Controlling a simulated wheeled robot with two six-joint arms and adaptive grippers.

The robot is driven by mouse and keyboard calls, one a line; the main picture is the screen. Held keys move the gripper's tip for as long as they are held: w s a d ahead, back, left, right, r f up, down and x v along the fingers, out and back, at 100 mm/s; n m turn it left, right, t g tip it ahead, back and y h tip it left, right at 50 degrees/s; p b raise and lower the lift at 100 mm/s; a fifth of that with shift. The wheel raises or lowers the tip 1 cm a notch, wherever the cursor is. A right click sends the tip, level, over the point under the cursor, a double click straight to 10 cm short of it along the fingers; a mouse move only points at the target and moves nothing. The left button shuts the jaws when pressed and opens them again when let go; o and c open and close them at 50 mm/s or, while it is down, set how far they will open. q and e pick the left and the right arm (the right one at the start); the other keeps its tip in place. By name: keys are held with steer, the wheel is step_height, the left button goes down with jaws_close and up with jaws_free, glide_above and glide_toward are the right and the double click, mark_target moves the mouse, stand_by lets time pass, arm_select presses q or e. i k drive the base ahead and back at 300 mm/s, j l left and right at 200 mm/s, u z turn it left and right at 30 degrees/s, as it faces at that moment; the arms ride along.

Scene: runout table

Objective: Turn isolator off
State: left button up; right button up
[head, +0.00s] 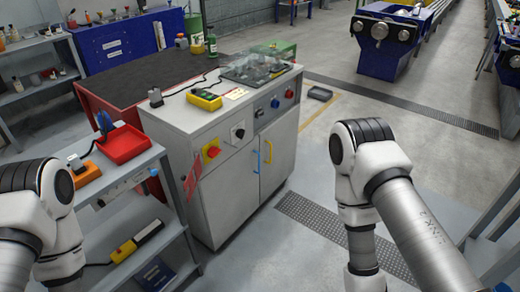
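A grey cabinet (232,190) stands in the middle. On its front face is a red rotary knob on a yellow plate (212,152), which looks like the isolator. The knob's exact angle is too small to tell. A red tag (193,178) hangs just to its left. To the right along the same face are a black knob on a pale plate (239,132), a blue knob (275,103) and a red knob (289,94). My arms show at the lower left and at the right, both apart from the knobs. Neither gripper is in view.
A yellow meter (204,100) and a clear-covered device (257,66) sit on the cabinet top. The cabinet doors have yellow and blue handles. A grey shelf cart with a red bin (122,144) stands close at left. Floor is open to the cabinet's right.

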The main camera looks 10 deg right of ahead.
mark_target(213, 152)
steer(key=i+l+u, duration=0.25)
steer(key=l, duration=0.8)
steer(key=i+l+u, duration=0.15)
steer(key=l+u, duration=0.15)
steer(key=l, duration=0.75)
steer(key=l+u, duration=0.25)
steer(key=l, duration=0.8)
